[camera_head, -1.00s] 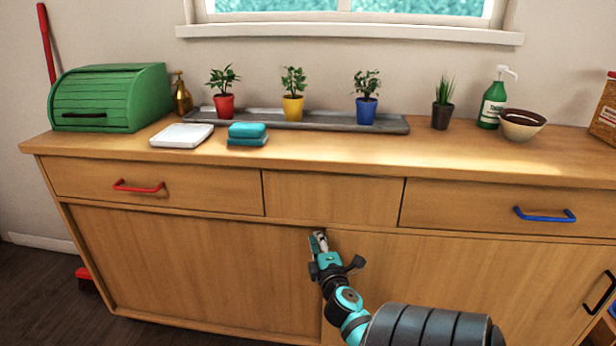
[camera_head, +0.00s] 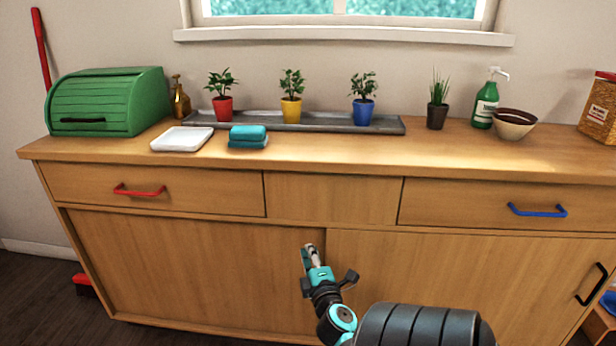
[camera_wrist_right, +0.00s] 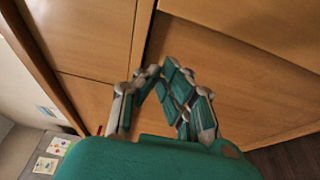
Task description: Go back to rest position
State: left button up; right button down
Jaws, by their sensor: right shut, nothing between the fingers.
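My right gripper (camera_head: 309,250) is in front of the lower cabinet doors, near the seam between them, in the head view. It is shut and empty, and its fingertips point up toward the cabinet. In the right wrist view the fingers (camera_wrist_right: 165,75) come together in front of the wooden cabinet front (camera_wrist_right: 230,75). My left gripper is in neither view.
Red (camera_head: 139,191) and blue (camera_head: 537,210) drawer handles stick out.

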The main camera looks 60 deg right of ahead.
jog(key=v, duration=0.4)
jog(key=shift+a, duration=0.15)
